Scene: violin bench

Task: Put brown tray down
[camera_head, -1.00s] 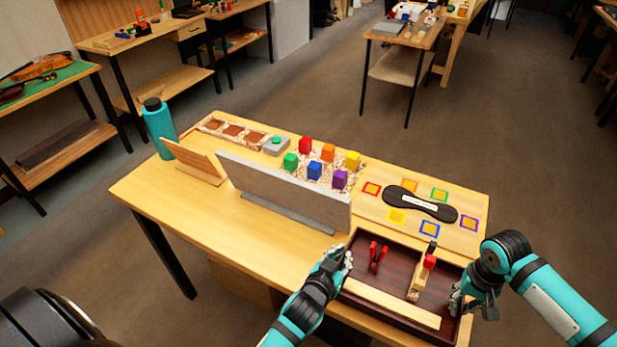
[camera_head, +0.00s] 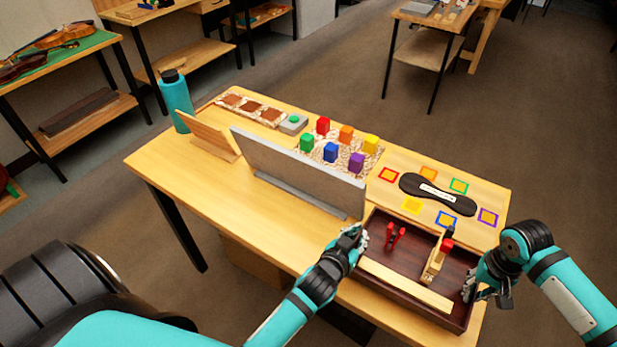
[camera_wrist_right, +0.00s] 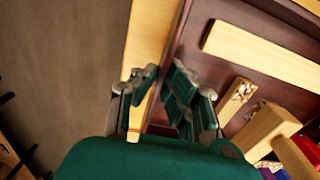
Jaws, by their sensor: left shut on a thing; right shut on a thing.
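The brown tray (camera_head: 388,252) is at the front right of the bench. It holds a light wooden strip (camera_head: 405,282), red pliers or clamps (camera_head: 394,236) and a wooden tool with a red part (camera_head: 437,258). My left gripper (camera_head: 352,240) is shut on the tray's left side. My right gripper (camera_head: 472,284) is shut on its right side. In the right wrist view, my right gripper's fingers (camera_wrist_right: 160,95) are around the tray's wall (camera_wrist_right: 177,45). Whether the tray's underside touches the bench is hidden.
A grey upright panel (camera_head: 295,172) stands left of the tray. Behind the tray are a black rest (camera_head: 437,194) and several coloured square outlines. Coloured blocks (camera_head: 331,152), a wooden stand (camera_head: 213,138) and a teal bottle (camera_head: 177,100) stand farther left. The bench's front left (camera_head: 230,205) is clear.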

